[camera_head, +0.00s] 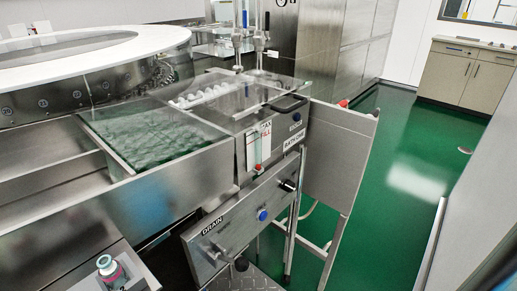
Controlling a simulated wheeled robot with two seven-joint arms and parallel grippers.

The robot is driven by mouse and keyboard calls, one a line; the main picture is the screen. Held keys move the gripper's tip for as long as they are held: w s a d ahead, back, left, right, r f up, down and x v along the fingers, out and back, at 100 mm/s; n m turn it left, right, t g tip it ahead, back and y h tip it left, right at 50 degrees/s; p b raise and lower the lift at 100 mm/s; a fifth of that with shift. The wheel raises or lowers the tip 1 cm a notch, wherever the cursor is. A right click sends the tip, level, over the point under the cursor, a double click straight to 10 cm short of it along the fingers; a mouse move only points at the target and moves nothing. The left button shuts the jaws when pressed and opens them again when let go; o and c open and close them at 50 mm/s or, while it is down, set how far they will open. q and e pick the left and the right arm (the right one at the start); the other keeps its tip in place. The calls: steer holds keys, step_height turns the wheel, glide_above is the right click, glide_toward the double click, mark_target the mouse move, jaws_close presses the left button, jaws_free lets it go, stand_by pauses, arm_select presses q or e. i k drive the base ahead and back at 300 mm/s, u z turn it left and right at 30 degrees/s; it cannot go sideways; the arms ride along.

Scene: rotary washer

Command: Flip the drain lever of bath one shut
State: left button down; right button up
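Bath one is the steel tank with the clear lid (245,95) and the BATH ONE label (292,141) on its front. Below it, a sloping steel panel carries a DRAIN label (212,227) at its left end. A small metallic fitting (214,252) sits just below that label. It looks like the drain lever, but it is too small to tell its position. The panel also has a blue knob (262,215) and a black knob (288,185). Neither my left nor my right gripper is in view.
A water-filled steel basin (150,135) adjoins bath one on the left. A steel side panel (338,155) stands to its right. A small bottle (108,267) stands at the lower left. The green floor (410,165) at right is mostly clear, with a cabinet (465,75) behind.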

mark_target(241, 264)
steer(key=z, duration=0.75)
steer(key=k, duration=1)
steer(key=u, duration=0.55)
steer(key=i, duration=0.5)
steer(key=u, duration=0.05)
